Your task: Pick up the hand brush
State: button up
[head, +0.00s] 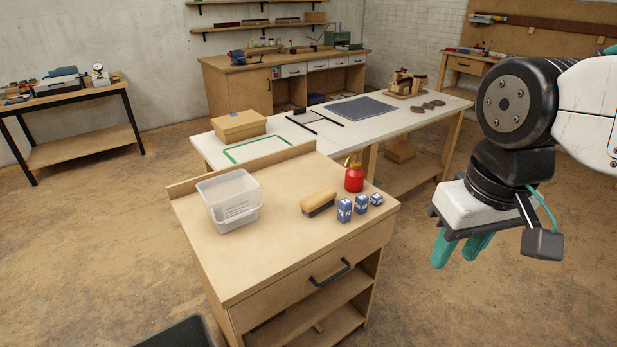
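The hand brush (318,202) has a light wooden back and dark bristles. It lies on the wooden cabinet top (262,262), between the clear plastic bin and the blue blocks. My gripper (456,252) has teal fingers pointing down and hangs over the floor to the right of the cabinet, apart from the brush. A gap shows between the fingers, and I see nothing held between them.
A clear plastic bin (228,212) stands left of the brush. Several blue patterned blocks (345,210) and a red can (354,178) stand to its right. A raised back edge (240,168) borders the top. A long white worktable (385,135) stands behind.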

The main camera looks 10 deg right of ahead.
aim_at(316, 202)
jog(key=z, duration=0.2)
jog(key=i, duration=0.85)
jog(key=z, duration=0.15)
